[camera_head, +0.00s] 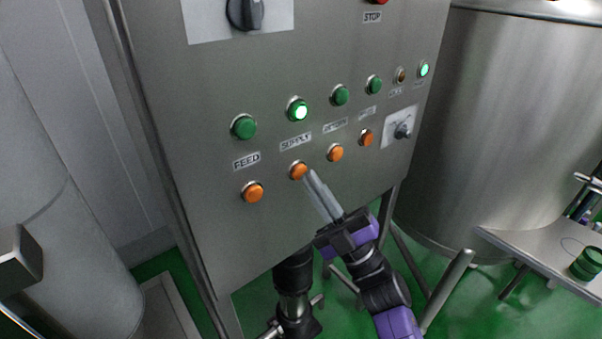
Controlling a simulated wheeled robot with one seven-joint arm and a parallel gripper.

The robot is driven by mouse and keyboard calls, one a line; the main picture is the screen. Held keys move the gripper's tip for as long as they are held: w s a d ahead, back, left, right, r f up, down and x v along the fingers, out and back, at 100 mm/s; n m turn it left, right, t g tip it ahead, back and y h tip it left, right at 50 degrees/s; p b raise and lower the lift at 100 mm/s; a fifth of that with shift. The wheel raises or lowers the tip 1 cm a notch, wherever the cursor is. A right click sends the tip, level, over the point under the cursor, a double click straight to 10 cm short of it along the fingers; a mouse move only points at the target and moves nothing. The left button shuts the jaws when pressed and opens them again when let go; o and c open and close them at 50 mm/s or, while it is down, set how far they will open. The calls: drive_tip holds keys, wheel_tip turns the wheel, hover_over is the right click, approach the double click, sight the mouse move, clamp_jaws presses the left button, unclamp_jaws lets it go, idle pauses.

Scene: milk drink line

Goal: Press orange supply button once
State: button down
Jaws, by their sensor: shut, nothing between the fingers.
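The orange supply button (298,170) sits on the steel control panel (220,90), below the SUPPLY label (296,142) and the lit green supply button (298,109). My gripper (309,174) is shut and empty. Its fingertips are at the lower right edge of the orange supply button in the picture. I cannot tell whether they touch it or are a little in front of it. Most of the button's face shows.
An orange button (253,192) under FEED is to the left, and another orange button (336,153) is to the right. A knob (402,131) is further right. A steel tank (490,130) stands right of the panel. A side table (530,250) is at lower right.

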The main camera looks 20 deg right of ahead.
drive_tip(key=shift+w+a, duration=0.15)
drive_tip(key=shift+w, duration=0.3)
idle(0.6)
drive_tip(key=shift+s, duration=0.2)
drive_tip(key=shift+s+d, duration=0.25)
drive_tip(key=shift+s, duration=0.4)
drive_tip(key=shift+s, duration=0.1)
drive_tip(key=shift+s+d+p, duration=0.25)
drive_tip(key=shift+s, duration=0.5)
drive_tip(key=shift+s+d+p, duration=0.2)
drive_tip(key=shift+s+d, duration=0.1)
drive_tip(key=shift+s, duration=0.5)
drive_tip(key=shift+s+d+p, duration=0.25)
drive_tip(key=shift+s, duration=0.5)
drive_tip(key=shift+w, duration=0.1)
